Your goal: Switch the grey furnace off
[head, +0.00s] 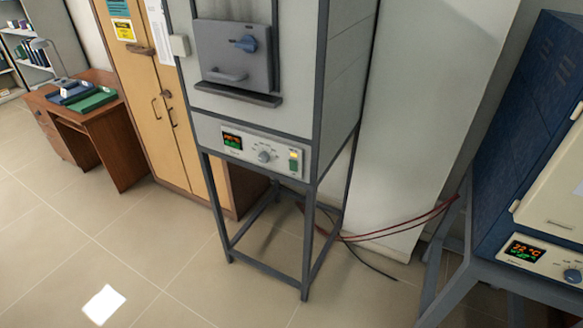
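The grey furnace (342,85) stands on a dark grey metal frame in the middle of the head view. Its door (232,58) is closed and carries a blue knob and a handle. Below the door, the control panel (262,151) has a lit display (232,141) with red digits too small to read, a grey round knob (264,156), and a rocker switch (294,161) at the right end that shows green with a yellowish upper part. Neither of my grippers is in the head view.
Red cables (400,226) run between the furnaces. A wooden cabinet (160,95) and a desk (105,123) stand at the left.

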